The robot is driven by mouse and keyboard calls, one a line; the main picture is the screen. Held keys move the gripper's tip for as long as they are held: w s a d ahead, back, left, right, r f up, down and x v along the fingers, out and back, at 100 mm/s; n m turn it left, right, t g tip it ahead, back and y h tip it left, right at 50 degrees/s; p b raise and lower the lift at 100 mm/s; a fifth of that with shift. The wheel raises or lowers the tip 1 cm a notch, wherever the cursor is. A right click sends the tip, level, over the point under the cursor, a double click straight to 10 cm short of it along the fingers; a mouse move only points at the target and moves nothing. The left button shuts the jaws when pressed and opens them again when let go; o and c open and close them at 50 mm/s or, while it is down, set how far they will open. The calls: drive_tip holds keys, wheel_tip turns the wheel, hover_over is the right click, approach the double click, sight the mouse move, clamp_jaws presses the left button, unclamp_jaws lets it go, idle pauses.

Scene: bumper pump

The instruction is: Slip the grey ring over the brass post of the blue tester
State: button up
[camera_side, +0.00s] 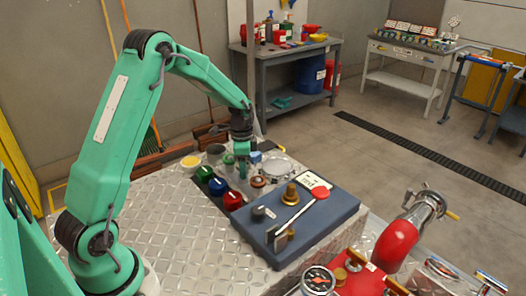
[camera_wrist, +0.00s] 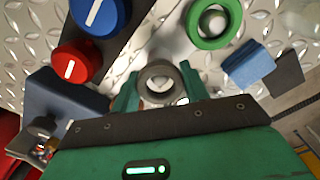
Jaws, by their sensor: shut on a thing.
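The blue tester (camera_side: 333,222) is a flat blue block at the right of the plate in the side view. Its brass post (camera_side: 291,191) stands upright on top. Part of a dark blue block, likely the tester (camera_wrist: 62,97), shows at left in the wrist view. My gripper (camera_wrist: 159,88) is shut on the grey ring (camera_wrist: 159,68), which sits between the two green fingers with its hole facing the camera. In the side view my gripper (camera_side: 243,172) points down, left of the tester and apart from the post. I cannot make out the ring there.
Red, blue and green knobs (camera_side: 218,187) stand in a row left of the tester. A green ring (camera_wrist: 213,22) and a light blue block (camera_wrist: 248,65) lie near my gripper. A red-tipped lever (camera_side: 320,193) and a dark knob (camera_side: 258,214) are on the tester. The front left plate is clear.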

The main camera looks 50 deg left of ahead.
sight(291, 185)
drive_tip(key=shift+r, duration=1.55)
drive_tip(key=w+d+r+m, duration=0.1)
drive_tip(key=d, duration=0.5)
drive_tip(key=d+r+m, duration=0.2)
drive_tip(key=d, duration=0.4)
drive_tip(key=w+d+r+m, duration=0.1)
drive_tip(key=d+r, duration=0.1)
drive_tip(key=d, duration=0.3)
drive_tip(key=shift+w+d+r+m, duration=0.25)
drive_tip(key=shift+w+d+m, duration=0.05)
drive_tip(key=shift+d, duration=0.1)
drive_tip(key=shift+d+r, duration=0.2)
drive_tip(key=shift+d, duration=0.45)
drive_tip(key=shift+f, duration=0.15)
drive_tip(key=shift+f, duration=1.85)
drive_tip(key=shift+f, duration=1.85)
